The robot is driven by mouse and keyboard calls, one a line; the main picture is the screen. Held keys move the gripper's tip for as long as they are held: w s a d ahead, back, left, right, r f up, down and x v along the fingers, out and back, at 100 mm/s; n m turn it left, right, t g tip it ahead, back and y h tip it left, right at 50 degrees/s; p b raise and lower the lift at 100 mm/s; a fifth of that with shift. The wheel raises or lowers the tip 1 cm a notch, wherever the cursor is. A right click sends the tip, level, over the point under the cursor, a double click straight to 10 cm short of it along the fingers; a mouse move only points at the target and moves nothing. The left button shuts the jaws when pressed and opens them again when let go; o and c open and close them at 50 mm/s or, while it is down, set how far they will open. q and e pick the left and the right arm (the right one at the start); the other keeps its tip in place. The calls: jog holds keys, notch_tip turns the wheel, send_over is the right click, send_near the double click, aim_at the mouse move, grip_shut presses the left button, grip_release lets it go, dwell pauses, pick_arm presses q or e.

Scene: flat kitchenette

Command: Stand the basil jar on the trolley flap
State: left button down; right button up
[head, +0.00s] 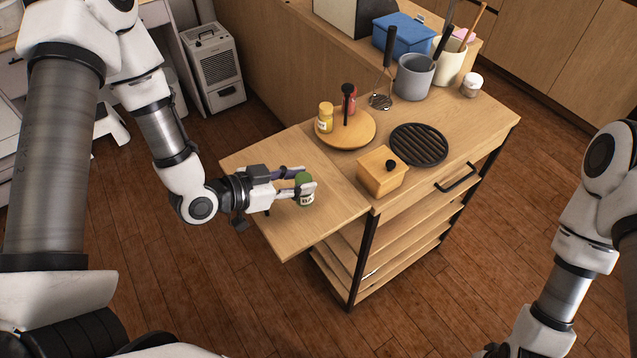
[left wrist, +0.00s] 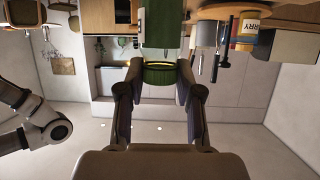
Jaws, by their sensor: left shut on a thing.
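The basil jar (head: 305,190), with a green lid and a pale label, is held upright over the trolley flap (head: 285,228). My left gripper (head: 300,189) is shut on it, its fingers on either side of the jar. In the left wrist view the green jar (left wrist: 160,72) sits between the two fingertips. The flap is the raised leaf at the left side of the trolley. I cannot tell whether the jar's base touches it. My right gripper is not visible; only its arm shows at the lower right.
On the trolley top (head: 470,125) are a round wooden turntable (head: 356,139) with a yellow-lidded jar (head: 325,117) and a red one, a wooden box (head: 382,171), a black round grill (head: 418,144) and a grey pot (head: 413,77). The front of the flap is bare.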

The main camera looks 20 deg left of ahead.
pick_arm(q)
jog(key=w+f+p, duration=0.1)
jog(key=w+d+f+p, duration=0.1)
jog(key=w, duration=0.1)
jog(key=w+d+f+p, duration=0.1)
jog(key=shift+w, duration=0.35)
jog(key=shift+w+f, duration=0.1)
jog(key=shift+f, duration=0.2)
jog(key=shift+a, duration=0.1)
jog(key=c, duration=1.2)
grip_release()
jog(key=shift+f, duration=0.1)
jog(key=o, duration=0.4)
jog(key=shift+o, duration=0.2)
